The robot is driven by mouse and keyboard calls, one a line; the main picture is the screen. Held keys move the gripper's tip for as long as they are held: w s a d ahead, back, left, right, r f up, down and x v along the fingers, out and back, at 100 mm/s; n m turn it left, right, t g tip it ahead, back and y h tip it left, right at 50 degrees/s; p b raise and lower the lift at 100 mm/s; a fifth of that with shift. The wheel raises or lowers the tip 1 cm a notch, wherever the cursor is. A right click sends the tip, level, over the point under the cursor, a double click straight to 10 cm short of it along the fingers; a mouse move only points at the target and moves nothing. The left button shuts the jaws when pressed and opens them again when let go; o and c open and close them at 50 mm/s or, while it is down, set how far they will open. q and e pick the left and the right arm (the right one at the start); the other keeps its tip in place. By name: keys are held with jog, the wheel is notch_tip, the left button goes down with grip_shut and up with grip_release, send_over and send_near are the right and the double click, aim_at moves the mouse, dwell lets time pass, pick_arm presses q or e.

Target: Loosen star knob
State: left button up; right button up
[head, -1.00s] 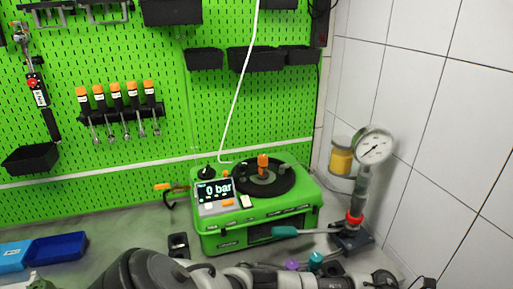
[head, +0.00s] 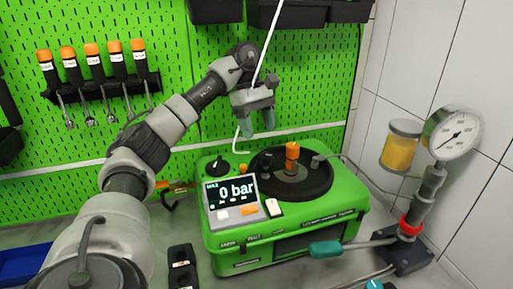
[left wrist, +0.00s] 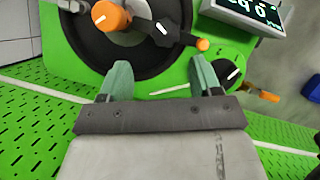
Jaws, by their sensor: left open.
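A green pump unit (head: 225,240) stands on the bench, its display reading 0 bar. On its top a round black plate (head: 315,187) carries an upright orange-topped knob (head: 292,152). A small black knob (head: 219,167) sits at the unit's back left corner. I cannot tell which of these is the star knob. My left gripper (head: 256,127) is open and empty, fingers pointing down above the back of the unit. My right gripper is out of view.
A gauge (head: 452,134) on a hand pump with a teal-handled lever (head: 326,249) stands at the right, near the tiled wall. A yellow-filled jar (head: 400,147) is beside it. The green pegboard (head: 330,90) with black bins is close behind my left gripper.

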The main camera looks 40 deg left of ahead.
aim_at(265, 154)
pick_arm(q)
jog(key=shift+s+b+x, duration=0.25)
jog(key=shift+b+x, duration=0.25)
jog(key=shift+x, duration=0.75)
jog(key=shift+s+d+f, duration=0.3)
jog(key=shift+d+f, duration=0.05)
jog(key=shift+d, duration=0.15)
jog(key=shift+s+d+f, duration=0.3)
jog(key=shift+d+f, duration=0.05)
jog(key=shift+d, duration=0.1)
jog(key=shift+w+d+f, duration=0.1)
jog(key=shift+w+f, duration=0.15)
jog(key=shift+f, duration=0.7)
jog(key=shift+w+f, duration=0.1)
jog(key=shift+f, duration=0.1)
jog(key=shift+d, duration=0.2)
jog(key=shift+a, duration=0.1)
jog(key=c, duration=0.7)
jog(key=shift+c, duration=1.1)
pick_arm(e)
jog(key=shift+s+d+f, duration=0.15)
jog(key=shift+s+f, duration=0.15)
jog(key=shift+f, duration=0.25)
